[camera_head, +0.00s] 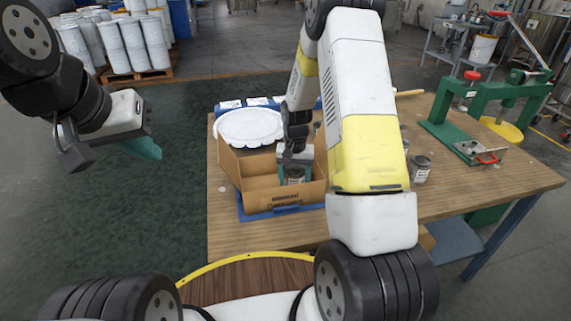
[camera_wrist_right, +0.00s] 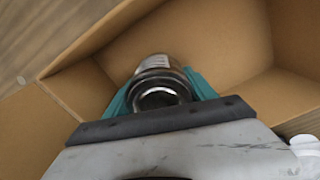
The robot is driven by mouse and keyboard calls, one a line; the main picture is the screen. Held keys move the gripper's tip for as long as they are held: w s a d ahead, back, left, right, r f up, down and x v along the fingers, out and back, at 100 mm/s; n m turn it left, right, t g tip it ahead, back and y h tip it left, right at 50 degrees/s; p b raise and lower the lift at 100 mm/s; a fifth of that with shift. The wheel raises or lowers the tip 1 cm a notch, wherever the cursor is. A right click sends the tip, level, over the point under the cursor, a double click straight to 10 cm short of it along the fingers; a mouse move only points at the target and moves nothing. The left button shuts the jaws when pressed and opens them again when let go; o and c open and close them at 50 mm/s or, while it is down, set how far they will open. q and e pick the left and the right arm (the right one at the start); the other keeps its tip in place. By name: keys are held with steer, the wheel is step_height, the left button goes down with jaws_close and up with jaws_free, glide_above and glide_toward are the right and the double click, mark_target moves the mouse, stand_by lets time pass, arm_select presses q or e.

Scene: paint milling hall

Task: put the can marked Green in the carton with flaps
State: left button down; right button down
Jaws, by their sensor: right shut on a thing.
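The cardboard carton with flaps (camera_head: 263,190) stands open on the wooden table, and its brown walls fill most of the right wrist view (camera_wrist_right: 225,40). My right gripper (camera_head: 294,166) reaches down into the carton. Its teal fingers are shut on a small metal can (camera_head: 296,176), one on each side. In the right wrist view the can (camera_wrist_right: 158,85) is between the fingers, with the carton's walls around it. Its label is too small to read, and whether it touches the carton's floor is unclear. My left gripper (camera_head: 143,148) hangs left of the table, apart from everything; its finger gap is not clear.
Another can (camera_head: 420,169) stands on the table right of my right arm. A white round scalloped item (camera_head: 250,127) lies behind the carton. A blue tray (camera_head: 262,214) shows under the carton. A green press (camera_head: 478,112) stands at the table's right. The table's front right is clear.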

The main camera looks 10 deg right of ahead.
steer(key=shift+c, duration=1.5)
jaws_free()
step_height(320, 180, up, 12)
steer(key=shift+r, duration=0.15)
steer(key=s+a+r+n+t+y, duration=0.2)
steer(key=s+r+t, duration=0.2)
steer(key=s+r, duration=1.25)
steer(key=s+r+n+t, duration=0.1)
steer(key=s+r, duration=0.3)
steer(key=s, duration=0.4)
steer(key=shift+a+n+t, duration=0.4)
steer(key=shift+a+t, duration=0.05)
steer(key=shift+t, duration=0.15)
